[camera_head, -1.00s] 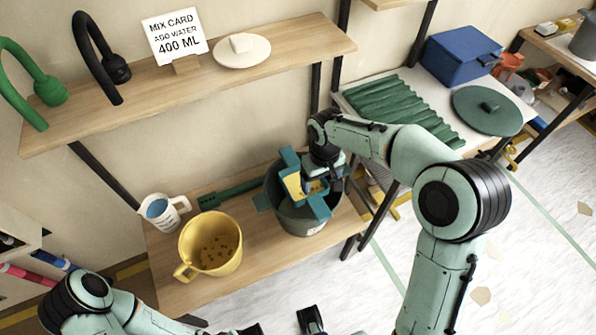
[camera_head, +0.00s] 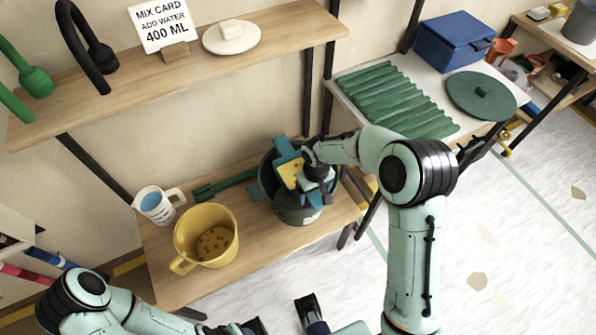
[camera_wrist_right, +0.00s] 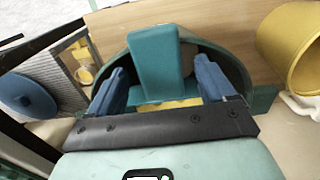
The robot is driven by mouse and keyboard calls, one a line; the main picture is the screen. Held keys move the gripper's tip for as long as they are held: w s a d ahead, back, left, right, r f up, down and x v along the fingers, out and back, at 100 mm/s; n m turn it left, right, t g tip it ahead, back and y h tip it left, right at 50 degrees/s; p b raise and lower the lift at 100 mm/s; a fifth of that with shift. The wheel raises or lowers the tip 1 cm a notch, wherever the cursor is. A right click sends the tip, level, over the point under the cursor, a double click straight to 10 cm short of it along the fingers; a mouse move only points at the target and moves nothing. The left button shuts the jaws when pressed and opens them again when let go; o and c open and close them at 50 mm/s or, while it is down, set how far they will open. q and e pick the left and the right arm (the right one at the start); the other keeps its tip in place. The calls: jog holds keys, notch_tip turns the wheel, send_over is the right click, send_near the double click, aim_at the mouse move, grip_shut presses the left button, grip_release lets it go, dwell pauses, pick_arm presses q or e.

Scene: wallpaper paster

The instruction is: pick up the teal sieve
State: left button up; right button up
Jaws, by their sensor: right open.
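The teal sieve (camera_head: 286,150) sits in the mouth of a dark grey-green bucket (camera_head: 300,215) on the lower wooden shelf. It has flat teal parts and a yellow area in its middle. My right gripper (camera_head: 306,186) is over the bucket and hides part of the sieve. In the right wrist view the open blue fingers (camera_wrist_right: 157,88) stand on either side of an upright teal part of the sieve (camera_wrist_right: 155,55); contact cannot be told. My left gripper (camera_head: 280,313) is at the bottom edge, fingers apart, partly cut off.
A yellow mug (camera_head: 192,225) with brown bits and a white cup (camera_head: 150,208) stand left of the bucket. A green tool (camera_head: 222,187) lies behind them. An upper shelf (camera_head: 130,88) overhangs at the back. A side table (camera_head: 440,88) stands at right.

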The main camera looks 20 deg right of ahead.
jog(key=c, duration=1.4)
jog(key=shift+r, duration=0.1)
